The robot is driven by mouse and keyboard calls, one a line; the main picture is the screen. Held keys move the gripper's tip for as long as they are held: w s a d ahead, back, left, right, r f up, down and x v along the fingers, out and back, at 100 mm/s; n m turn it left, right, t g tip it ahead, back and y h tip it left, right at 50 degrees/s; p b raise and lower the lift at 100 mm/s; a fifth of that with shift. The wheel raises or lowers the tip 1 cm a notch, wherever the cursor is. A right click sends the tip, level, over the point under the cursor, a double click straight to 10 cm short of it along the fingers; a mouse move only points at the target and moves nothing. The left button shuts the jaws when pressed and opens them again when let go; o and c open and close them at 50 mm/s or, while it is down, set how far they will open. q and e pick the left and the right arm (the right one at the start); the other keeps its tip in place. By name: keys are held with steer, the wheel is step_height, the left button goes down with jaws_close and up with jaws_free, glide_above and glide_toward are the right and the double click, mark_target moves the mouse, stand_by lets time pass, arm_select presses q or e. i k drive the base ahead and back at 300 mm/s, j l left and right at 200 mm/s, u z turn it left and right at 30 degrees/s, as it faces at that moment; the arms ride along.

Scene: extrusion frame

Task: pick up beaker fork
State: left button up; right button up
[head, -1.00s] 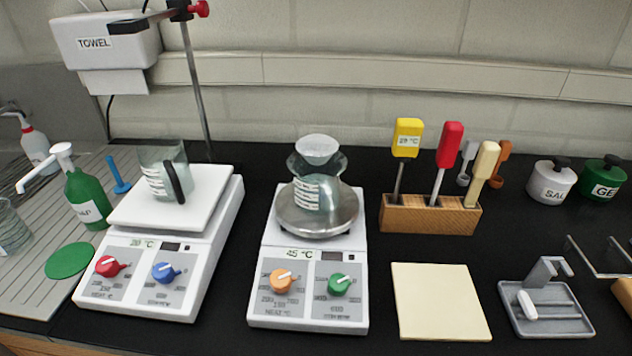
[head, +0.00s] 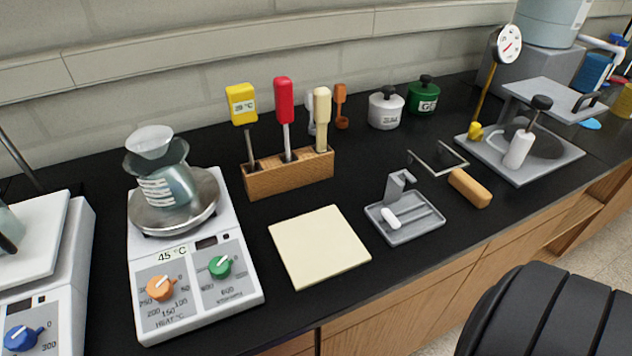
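The beaker fork appears to be the two-pronged metal piece with a tan handle (head: 469,187), lying on the black counter right of centre. Its thin metal prongs (head: 437,161) point toward the back left, and the handle lies toward the front edge. Nothing touches it. Neither of my grippers is in view.
A grey tray (head: 428,228) with a grey holder stands left of the fork; a grey press-like stand (head: 560,165) stands to its right. White (head: 385,108) and green (head: 423,97) pots are behind. A cream pad (head: 318,245) and a hot plate (head: 150,325) with glassware are further left.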

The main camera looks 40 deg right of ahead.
mark_target(477, 195)
steer(key=z, duration=2.25)
